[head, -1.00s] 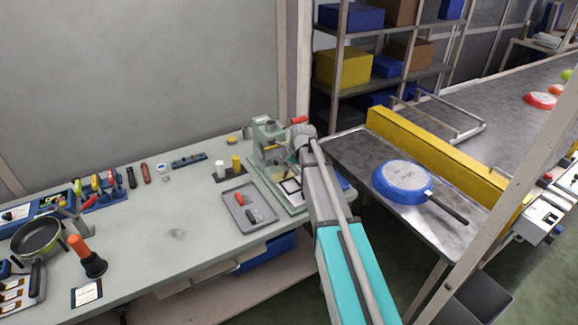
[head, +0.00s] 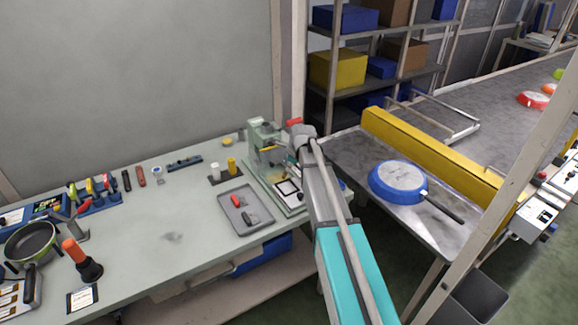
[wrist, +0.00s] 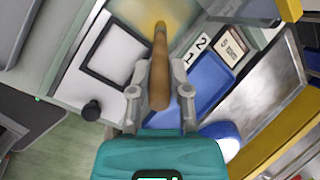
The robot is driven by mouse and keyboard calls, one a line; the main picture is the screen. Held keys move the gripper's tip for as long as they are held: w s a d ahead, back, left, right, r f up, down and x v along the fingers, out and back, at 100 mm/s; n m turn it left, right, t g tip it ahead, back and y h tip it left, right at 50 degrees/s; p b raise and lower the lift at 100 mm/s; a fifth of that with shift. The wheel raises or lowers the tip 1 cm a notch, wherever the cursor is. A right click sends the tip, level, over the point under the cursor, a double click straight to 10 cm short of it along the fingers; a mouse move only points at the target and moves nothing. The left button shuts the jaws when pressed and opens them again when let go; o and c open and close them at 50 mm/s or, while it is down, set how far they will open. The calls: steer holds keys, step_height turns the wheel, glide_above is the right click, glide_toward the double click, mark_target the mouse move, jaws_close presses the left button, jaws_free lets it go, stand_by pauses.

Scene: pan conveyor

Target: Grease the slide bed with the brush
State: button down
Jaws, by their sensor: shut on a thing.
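My gripper (wrist: 160,92) is shut on the wooden handle of the brush (wrist: 160,75) in the wrist view. The brush points away from me, its far end over a yellowish patch on the pale surface of the machine, which looks like the slide bed (wrist: 128,18). I cannot tell whether the bristles touch it. In the head view the green machine (head: 262,140) stands at the right end of the workbench. My arm reaches to it and hides part of it, and the gripper is not clear there.
A black-framed white plate (wrist: 112,62), a black knob (wrist: 92,110), number cards (wrist: 230,48) and a blue tray (wrist: 212,80) lie close to my gripper. A grey tray (head: 228,220) is left of the machine. A blue pan (head: 398,180) lies on the metal table to the right.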

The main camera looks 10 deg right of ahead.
steer(key=shift+d, duration=0.15)
steer(key=shift+w+d, duration=0.25)
steer(key=shift+d, duration=0.4)
stand_by(0.4)
steer(key=shift+a, duration=0.2)
steer(key=shift+s+a, duration=0.25)
steer(key=shift+a, duration=0.35)
steer(key=shift+a, duration=0.2)
steer(key=shift+s+a, duration=0.25)
steer(key=shift+a, duration=0.35)
steer(key=shift+a, duration=0.15)
steer(key=shift+s+a+f, duration=0.1)
steer(key=shift+s+a, duration=0.2)
steer(key=shift+a, duration=0.4)
